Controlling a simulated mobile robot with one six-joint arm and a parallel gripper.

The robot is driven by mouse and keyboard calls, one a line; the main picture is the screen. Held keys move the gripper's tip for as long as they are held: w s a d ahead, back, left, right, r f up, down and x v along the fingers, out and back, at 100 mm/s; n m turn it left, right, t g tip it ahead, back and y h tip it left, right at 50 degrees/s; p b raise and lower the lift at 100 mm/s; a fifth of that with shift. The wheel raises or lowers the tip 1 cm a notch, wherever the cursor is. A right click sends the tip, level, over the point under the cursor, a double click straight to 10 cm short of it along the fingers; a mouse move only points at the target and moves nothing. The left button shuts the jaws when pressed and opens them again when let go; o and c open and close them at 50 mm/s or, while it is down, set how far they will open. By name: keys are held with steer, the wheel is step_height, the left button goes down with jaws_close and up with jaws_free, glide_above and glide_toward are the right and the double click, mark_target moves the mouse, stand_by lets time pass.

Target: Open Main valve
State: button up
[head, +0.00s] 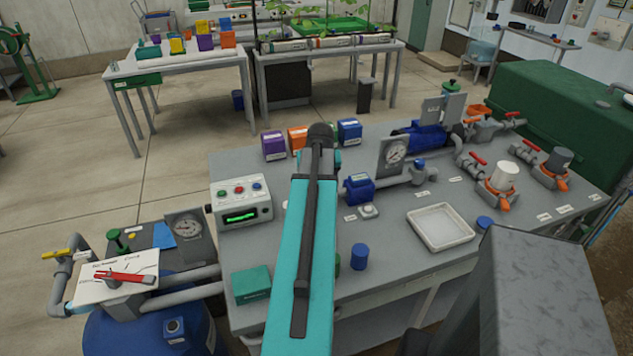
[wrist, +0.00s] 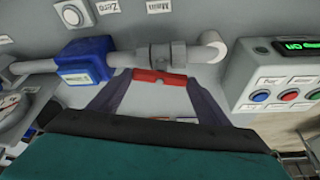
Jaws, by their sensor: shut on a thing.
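The Main valve (wrist: 161,56) is a grey body on a pale horizontal pipe in the wrist view, just below the "Main" label (wrist: 161,7). Its red handle (wrist: 160,77) lies along the near side of the body, roughly parallel to the pipe in the picture. My gripper (wrist: 157,80) is shut on the red handle, with one dark finger at each end of it. In the head view my teal arm hides the valve, and the fingers are not visible there.
A blue meter (wrist: 86,62) sits on the pipe left of the valve. A control box (wrist: 275,85) with coloured buttons and a green display stands close on the right. In the head view, a white tray (head: 440,243) and a pressure gauge (head: 394,155) stand right of my arm.

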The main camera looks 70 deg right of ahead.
steer(key=shift+s+n+t+y, duration=0.1)
steer(key=shift+n+t+y, duration=0.3)
steer(key=shift+n, duration=1)
steer(key=o, duration=1.1)
steer(key=shift+c, duration=0.2)
steer(key=b+v, duration=0.3)
steer(key=v, duration=1)
steer(key=shift+s+r, duration=0.25)
steer(key=shift+r, duration=0.05)
steer(key=shift+r, duration=0.1)
step_height(320, 180, up, 9)
steer(key=p, duration=0.9)
